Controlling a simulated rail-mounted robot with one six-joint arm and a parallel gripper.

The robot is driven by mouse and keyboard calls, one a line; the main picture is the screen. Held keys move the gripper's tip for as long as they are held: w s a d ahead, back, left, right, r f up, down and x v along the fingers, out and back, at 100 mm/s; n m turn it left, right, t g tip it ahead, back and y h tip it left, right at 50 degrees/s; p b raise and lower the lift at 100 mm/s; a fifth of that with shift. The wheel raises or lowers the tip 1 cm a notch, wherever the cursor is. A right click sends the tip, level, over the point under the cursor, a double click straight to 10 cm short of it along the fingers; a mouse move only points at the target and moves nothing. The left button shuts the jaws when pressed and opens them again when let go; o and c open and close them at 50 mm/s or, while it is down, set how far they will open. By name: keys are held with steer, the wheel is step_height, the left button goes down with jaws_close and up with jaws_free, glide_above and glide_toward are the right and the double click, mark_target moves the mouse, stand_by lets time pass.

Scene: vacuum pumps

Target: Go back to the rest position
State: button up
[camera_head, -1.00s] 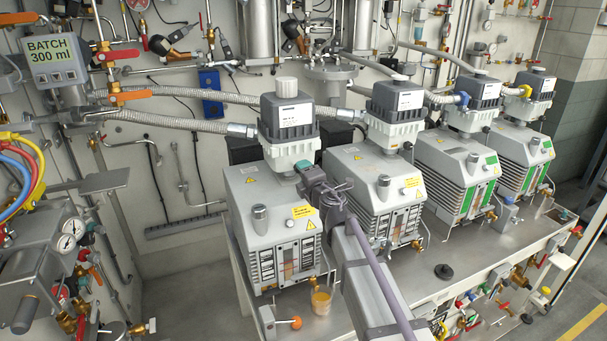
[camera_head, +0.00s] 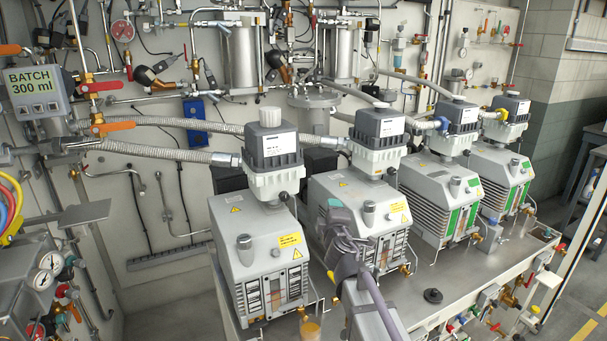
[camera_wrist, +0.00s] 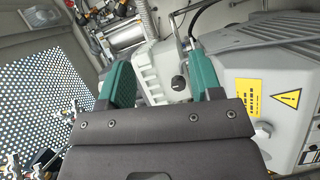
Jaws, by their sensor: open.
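My gripper (camera_head: 338,215) is in front of the second vacuum pump (camera_head: 365,205), and my arm hides part of that pump's front. In the wrist view, the green fingers of my gripper (camera_wrist: 163,68) are apart with nothing held between them. A grey pump housing with a dark knob shows beyond the gap. The first pump (camera_head: 262,262) stands to the left of my gripper, with its yellow label facing out.
Two more pumps (camera_head: 445,195) stand to the right on the same metal bench (camera_head: 470,268). Corrugated hoses (camera_head: 165,148) run from the pumps to the wall. A batch display (camera_head: 34,82) reading 300 ml and gauges (camera_head: 45,272) are at the left. A black knob (camera_head: 433,296) is on the bench.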

steer(key=s+d+f+m+g+h, duration=0.3)
steer(key=s+d+f+m, duration=0.1)
steer(key=d+m, duration=0.15)
steer(key=s+d+f+m+g+h, duration=0.3)
steer(key=s+d+f+m+g, duration=0.15)
steer(key=d, duration=0.25)
steer(key=s+a+f+m+g+y, duration=0.1)
steer(key=s+f+m+g+y, duration=0.1)
steer(key=s, duration=0.8)
steer(key=s+f+m+g+y, duration=0.2)
steer(key=s+f+m+g, duration=0.2)
steer(key=s+f+g, duration=0.2)
steer(key=s+g, duration=0.2)
steer(key=s, duration=0.2)
steer(key=shift+a+m+y, duration=0.3)
steer(key=shift+a+y, duration=0.1)
